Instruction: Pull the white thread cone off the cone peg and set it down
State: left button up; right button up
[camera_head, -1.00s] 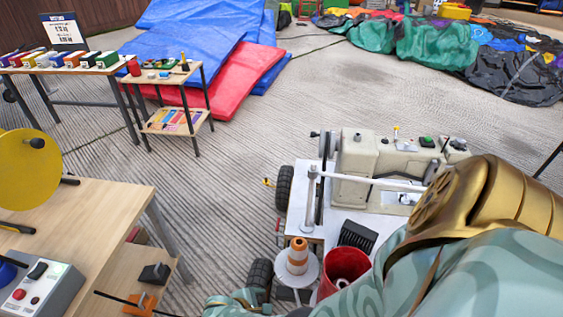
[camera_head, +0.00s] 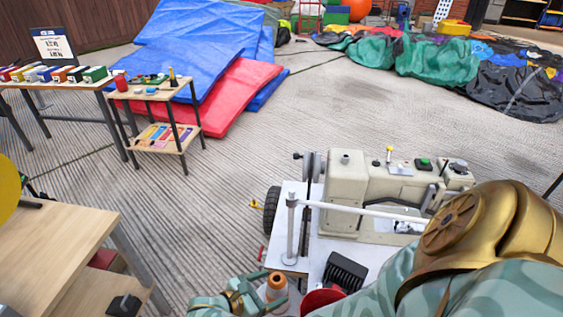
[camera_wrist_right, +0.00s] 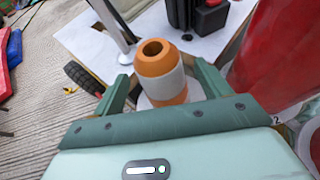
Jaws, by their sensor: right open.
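My right gripper (camera_head: 262,280) is open at the cone. In the right wrist view, its two green fingers (camera_wrist_right: 160,78) lie on either side of the cone, and I cannot tell whether they touch it. The peg is hidden inside the cone. My left gripper is not in view.
A red bin (camera_wrist_right: 275,50) stands close to the right of the cone. A cream sewing machine (camera_head: 385,195) sits on a white wheeled table (camera_head: 290,255), with a black ribbed part (camera_head: 344,272) nearer me. A wooden table (camera_head: 55,240) is at the left. The floor between is clear.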

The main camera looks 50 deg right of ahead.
jog(key=shift+x, duration=2.35)
jog(key=shift+f, duration=0.1)
